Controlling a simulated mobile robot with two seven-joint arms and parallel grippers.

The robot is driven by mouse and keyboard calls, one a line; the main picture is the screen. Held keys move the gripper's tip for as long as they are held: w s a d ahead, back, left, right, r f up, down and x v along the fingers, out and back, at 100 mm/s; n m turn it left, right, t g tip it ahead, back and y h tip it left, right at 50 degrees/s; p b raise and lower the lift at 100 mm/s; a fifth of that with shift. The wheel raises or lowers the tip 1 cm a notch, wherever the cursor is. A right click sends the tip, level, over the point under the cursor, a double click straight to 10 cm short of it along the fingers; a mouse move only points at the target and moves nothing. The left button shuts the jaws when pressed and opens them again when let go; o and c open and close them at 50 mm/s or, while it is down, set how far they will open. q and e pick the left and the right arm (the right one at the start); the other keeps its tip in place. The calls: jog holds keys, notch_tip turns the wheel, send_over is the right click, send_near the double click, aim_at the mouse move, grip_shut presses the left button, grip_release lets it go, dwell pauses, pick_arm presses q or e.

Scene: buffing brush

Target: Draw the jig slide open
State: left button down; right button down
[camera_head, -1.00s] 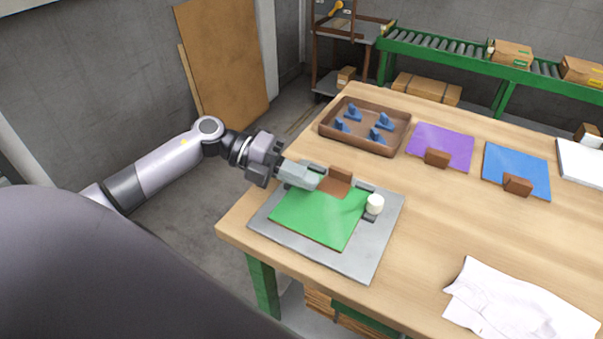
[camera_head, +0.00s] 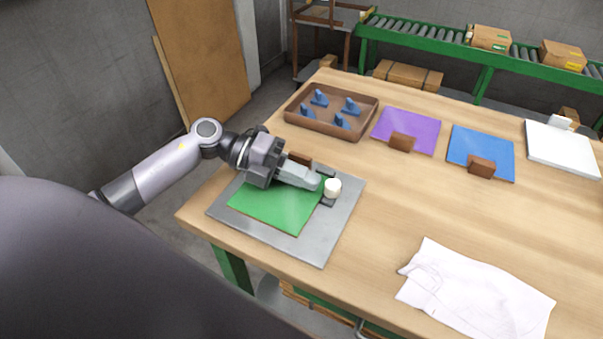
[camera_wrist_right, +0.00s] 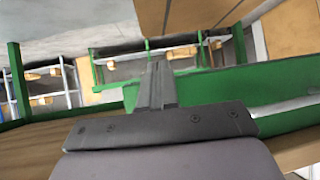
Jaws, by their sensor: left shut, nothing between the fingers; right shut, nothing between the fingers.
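The jig is a grey plate (camera_head: 330,225) on the near left of the table, with a green sheet (camera_head: 275,207) on it. A white round knob (camera_head: 332,187) stands on a dark slide piece (camera_head: 327,202) at the sheet's right edge. A brown block (camera_head: 300,159) at the back of the jig is partly hidden by my left gripper. My left gripper (camera_head: 315,180) is shut and empty, low over the jig, its tips just left of the knob. I cannot tell whether they touch. My right gripper (camera_wrist_right: 157,85) is shut and empty in the right wrist view, away from the jig.
A brown tray (camera_head: 296,116) with several blue pieces stands behind the jig. Purple (camera_head: 412,127) and blue (camera_head: 484,145) mats with brown blocks lie to the right, then a white board (camera_head: 560,148). A white cloth (camera_head: 470,290) lies at the front. The table's middle is clear.

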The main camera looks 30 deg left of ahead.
aim_at(326, 187)
pick_arm(q)
jog(key=shift+w+d, duration=0.1)
jog(key=shift+d, duration=0.2)
jog(key=d+p, duration=0.1)
jog(key=d, duration=0.1)
jog(key=shift+d+r, duration=0.1)
jog(key=shift+d, duration=0.65)
